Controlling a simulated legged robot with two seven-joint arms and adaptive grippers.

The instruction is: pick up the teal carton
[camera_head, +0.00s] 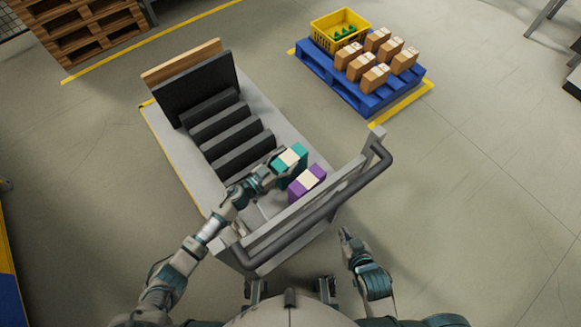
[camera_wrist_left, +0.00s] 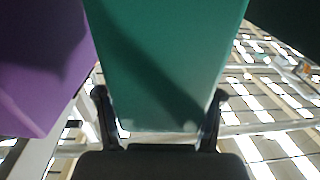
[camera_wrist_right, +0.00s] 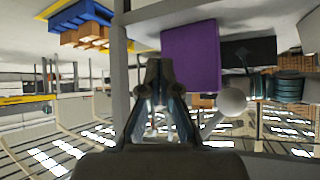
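The teal carton (camera_head: 291,163), with a cream label on top, is on the cart's near part beside a purple carton (camera_head: 307,182). My left gripper (camera_head: 276,167) is at its left side in the head view. In the left wrist view the teal carton (camera_wrist_left: 168,65) fills the middle, with one finger against each side, so the left gripper (camera_wrist_left: 160,108) looks shut on it. Whether its base touches the deck is unclear.
The cart (camera_head: 176,148) carries dark slotted dividers (camera_head: 225,122) and has a grey handle (camera_head: 325,207) between my body and the cartons. A blue pallet (camera_head: 345,90) with brown boxes and a yellow crate (camera_head: 340,28) stands at back right.

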